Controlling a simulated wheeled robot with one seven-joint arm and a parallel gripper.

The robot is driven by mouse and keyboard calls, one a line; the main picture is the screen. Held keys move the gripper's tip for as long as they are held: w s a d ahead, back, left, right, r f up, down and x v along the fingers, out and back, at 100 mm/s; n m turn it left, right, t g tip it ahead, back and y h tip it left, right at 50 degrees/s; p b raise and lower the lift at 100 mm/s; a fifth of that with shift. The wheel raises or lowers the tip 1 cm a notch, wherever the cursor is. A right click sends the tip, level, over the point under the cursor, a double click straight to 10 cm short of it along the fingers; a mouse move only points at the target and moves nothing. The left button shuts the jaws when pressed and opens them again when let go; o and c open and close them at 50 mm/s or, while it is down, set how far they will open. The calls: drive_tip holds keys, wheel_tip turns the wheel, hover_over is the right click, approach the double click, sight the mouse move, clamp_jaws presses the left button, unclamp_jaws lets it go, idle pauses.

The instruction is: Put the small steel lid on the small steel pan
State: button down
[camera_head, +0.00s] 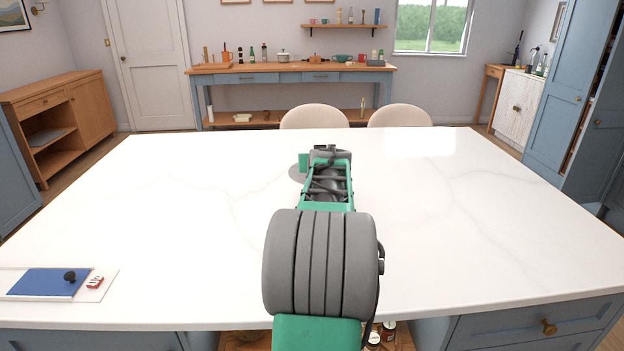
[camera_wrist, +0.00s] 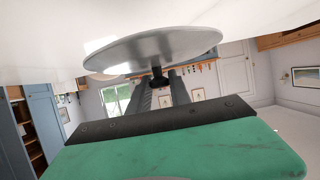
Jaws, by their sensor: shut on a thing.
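The small steel lid (camera_wrist: 150,50) is a flat grey disc with a dark knob (camera_wrist: 156,78). My gripper (camera_wrist: 164,84) is shut on that knob. In the head view the lid (camera_head: 297,173) shows as a grey sliver left of my arm, over the white worktop; most of it is hidden by the arm. I cannot tell how high it is above the worktop. The small steel pan is not clearly visible in either view; my arm hides part of the worktop.
A sideboard (camera_head: 240,78) at the back wall holds a small lidded pot (camera_head: 283,56).

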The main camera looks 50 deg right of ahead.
drive_tip(key=x, duration=0.4)
drive_tip(key=shift+w+a+p, duration=0.1)
drive_tip(key=shift+w+p, duration=0.2)
drive_tip(key=w+d+f, duration=0.1)
drive_tip(key=f, duration=0.1)
drive_tip(key=w+d+f, duration=0.2)
drive_tip(key=f, duration=0.1)
drive_tip(key=shift+w+f, duration=0.2)
drive_tip(key=shift+f, duration=0.1)
drive_tip(key=shift+d+f, duration=0.1)
drive_tip(key=shift+f, duration=1.75)
drive_tip(key=c, duration=1.6)
unclamp_jaws()
drive_tip(key=shift+f, duration=0.1)
drive_tip(key=shift+c, duration=0.2)
drive_tip(key=o, duration=0.5)
drive_tip(key=shift+c, duration=0.2)
